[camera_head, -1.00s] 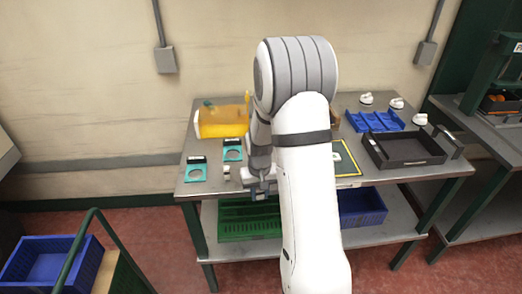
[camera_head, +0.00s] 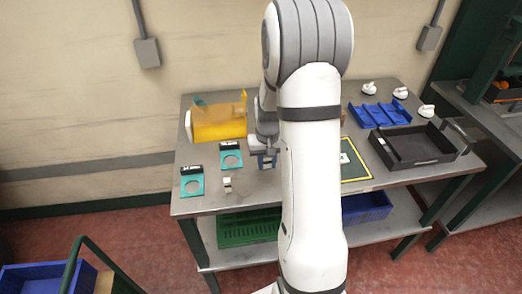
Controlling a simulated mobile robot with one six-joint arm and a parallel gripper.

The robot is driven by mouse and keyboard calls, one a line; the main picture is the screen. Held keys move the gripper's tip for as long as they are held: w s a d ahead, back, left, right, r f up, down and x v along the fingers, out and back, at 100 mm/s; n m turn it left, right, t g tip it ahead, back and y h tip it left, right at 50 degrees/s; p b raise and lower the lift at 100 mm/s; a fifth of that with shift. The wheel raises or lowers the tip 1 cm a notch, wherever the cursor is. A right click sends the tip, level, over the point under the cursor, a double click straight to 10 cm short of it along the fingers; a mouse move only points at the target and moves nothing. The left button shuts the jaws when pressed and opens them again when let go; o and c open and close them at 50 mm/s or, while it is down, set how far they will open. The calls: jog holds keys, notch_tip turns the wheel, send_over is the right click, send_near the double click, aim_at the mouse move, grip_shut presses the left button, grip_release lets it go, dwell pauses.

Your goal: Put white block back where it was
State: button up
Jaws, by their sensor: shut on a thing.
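My gripper (camera_head: 267,162) is over the left-middle of the metal table, right of the teal fixtures. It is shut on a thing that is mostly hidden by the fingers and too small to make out. I cannot tell whether this is the white block. A small whitish upright piece (camera_head: 227,184) stands near the table's front edge, left of and apart from my gripper. A yellow-bordered mat (camera_head: 357,178) lies to the right of my arm, with a small white patch on it. My arm hides part of the mat and the middle of the table.
Two teal fixtures (camera_head: 192,186) (camera_head: 231,160) with round openings lie left of my gripper. A yellow translucent bin (camera_head: 218,122) stands behind them. A black tray (camera_head: 413,146), a blue divided tray (camera_head: 379,115) and several white knob-like things (camera_head: 426,111) are on the right.

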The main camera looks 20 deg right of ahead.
aim_at(266, 181)
jog(key=shift+w, duration=0.15)
jog(key=shift+f+b, duration=1.8)
jog(key=shift+f, duration=1)
jog(key=shift+f+b, duration=0.55)
jog(key=shift+f, duration=0.05)
jog(key=o, duration=1.5)
jog(key=shift+c, duration=0.2)
jog(key=shift+r, duration=0.1)
jog(key=shift+r+p, duration=2.4)
jog(key=shift+r, duration=1.55)
